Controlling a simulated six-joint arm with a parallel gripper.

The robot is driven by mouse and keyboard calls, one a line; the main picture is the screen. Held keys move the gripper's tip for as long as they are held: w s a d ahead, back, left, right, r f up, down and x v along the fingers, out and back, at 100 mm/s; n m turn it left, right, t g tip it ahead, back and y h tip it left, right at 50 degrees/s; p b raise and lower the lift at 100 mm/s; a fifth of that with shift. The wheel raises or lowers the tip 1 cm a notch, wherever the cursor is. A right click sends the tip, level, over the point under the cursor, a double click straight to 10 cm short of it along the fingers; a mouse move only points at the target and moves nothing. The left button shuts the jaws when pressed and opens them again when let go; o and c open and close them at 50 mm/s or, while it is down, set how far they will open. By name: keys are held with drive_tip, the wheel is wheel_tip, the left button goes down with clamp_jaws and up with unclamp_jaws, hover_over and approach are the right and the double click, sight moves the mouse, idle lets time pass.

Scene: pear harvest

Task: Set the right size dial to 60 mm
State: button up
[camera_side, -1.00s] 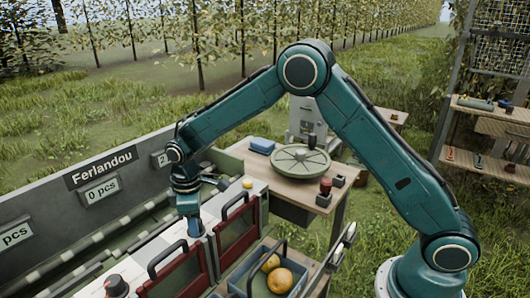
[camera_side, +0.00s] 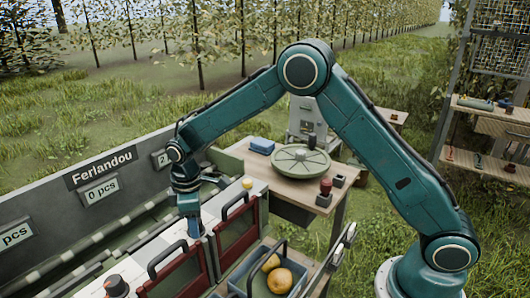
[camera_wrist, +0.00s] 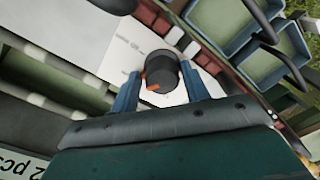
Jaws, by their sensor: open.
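The right size dial (camera_wrist: 160,80) is a dark round knob with an orange pointer, on a white panel (camera_wrist: 115,60) with small printed marks too blurred to read. In the wrist view it sits between the two blue fingers of my gripper (camera_wrist: 166,88). The fingers are apart, one on each side of the knob, and I cannot tell whether they touch it. In the side view my gripper (camera_side: 194,228) points down at the panel and hides this dial. Another dark knob with red on it (camera_side: 117,286) stands on the panel at the lower left.
Red-framed doors with dark handles (camera_side: 237,228) line the panel's front. A blue crate (camera_side: 255,284) holding yellow-orange fruit stands beside them. The grey sorter wall (camera_side: 60,200) with count signs rises behind. A wooden table (camera_side: 290,190) carries a round green plate (camera_side: 300,160).

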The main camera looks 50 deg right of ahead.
drive_tip(key=shift+s+a+f+m, duration=0.1)
drive_tip(key=shift+s+a+m, duration=0.2)
drive_tip(key=shift+m, duration=0.1)
drive_tip(key=shift+m, duration=0.5)
drive_tip(key=m, duration=0.4)
drive_tip(key=shift+w+d+m, duration=0.15)
drive_tip(key=shift+d+m, duration=0.05)
drive_tip(key=shift+m, duration=0.1)
drive_tip(key=m, duration=0.6)
wheel_tip(320, 180, up, 14)
drive_tip(key=s+d+r+t, duration=0.1)
drive_tip(key=s+d+r, duration=0.2)
drive_tip(key=s, duration=0.2)
drive_tip(key=s+d+r+t, duration=0.1)
drive_tip(key=s+d+r, duration=0.2)
drive_tip(key=s, duration=0.3)
drive_tip(key=s+d+r+n+t, duration=0.1)
drive_tip(key=s+d+r, duration=0.1)
drive_tip(key=s+r, duration=0.3)
drive_tip(key=shift+s+d, duration=0.4)
drive_tip(key=shift+s, duration=0.05)
idle(0.5)
drive_tip(key=shift+w, duration=0.1)
